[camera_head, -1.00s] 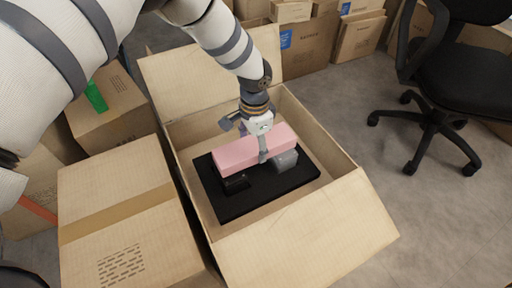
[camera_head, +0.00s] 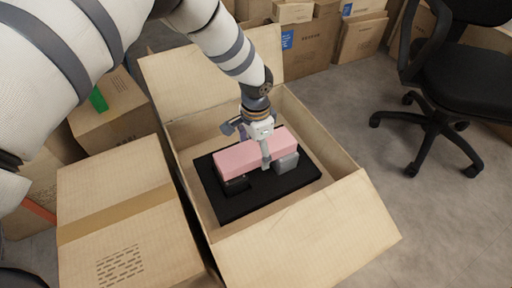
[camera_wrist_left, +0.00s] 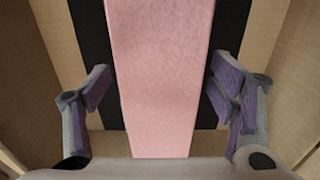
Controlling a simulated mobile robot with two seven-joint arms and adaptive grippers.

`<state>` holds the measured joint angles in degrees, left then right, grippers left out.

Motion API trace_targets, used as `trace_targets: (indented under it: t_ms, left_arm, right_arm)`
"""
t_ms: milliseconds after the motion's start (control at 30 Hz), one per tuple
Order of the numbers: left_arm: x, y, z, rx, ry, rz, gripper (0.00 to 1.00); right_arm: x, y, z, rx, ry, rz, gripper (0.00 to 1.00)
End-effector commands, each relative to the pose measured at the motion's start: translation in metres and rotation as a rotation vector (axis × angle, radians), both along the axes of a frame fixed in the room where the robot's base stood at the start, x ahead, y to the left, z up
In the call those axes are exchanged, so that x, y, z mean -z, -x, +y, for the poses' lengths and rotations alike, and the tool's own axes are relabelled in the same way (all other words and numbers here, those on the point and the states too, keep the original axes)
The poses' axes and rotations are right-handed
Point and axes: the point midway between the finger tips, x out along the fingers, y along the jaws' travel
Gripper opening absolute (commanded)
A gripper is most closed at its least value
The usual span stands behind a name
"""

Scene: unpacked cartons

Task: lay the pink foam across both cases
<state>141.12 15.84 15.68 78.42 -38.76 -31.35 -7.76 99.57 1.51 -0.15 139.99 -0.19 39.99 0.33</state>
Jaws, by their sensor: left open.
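The pink foam (camera_head: 240,157) is a long block inside the open carton. It lies across the black case (camera_head: 236,186) at its left end and the grey case (camera_head: 286,165) at its right end, and looks level on both. Both cases stand on a black pad (camera_head: 262,194), partly hidden by the foam. My left gripper (camera_head: 248,145) is over the foam's middle, one finger on the near side and one on the far side. In the left wrist view the gripper (camera_wrist_left: 160,92) is open, with gaps between both fingers and the foam (camera_wrist_left: 160,60). My right gripper is out of view.
The open carton (camera_head: 345,178) has walls and spread flaps around the pad. A closed carton (camera_head: 115,195) stands close on its left. More cartons (camera_head: 308,48) line the back. A black office chair (camera_head: 450,85) stands at the right, with bare floor between.

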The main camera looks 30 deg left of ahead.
Motion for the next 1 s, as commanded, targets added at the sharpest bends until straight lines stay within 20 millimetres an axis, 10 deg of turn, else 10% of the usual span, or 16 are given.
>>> trace_targets:
  t_ms: [500, 1000]
  left_arm:
    - [-0.119, -0.001, 0.000, -0.001, 0.000, -0.004, 0.78]
    - [-0.128, 0.000, 0.000, 0.000, 0.000, 0.000, 0.78]
  right_arm:
    - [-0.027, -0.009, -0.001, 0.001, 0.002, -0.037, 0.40]
    - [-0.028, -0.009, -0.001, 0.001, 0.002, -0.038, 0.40]
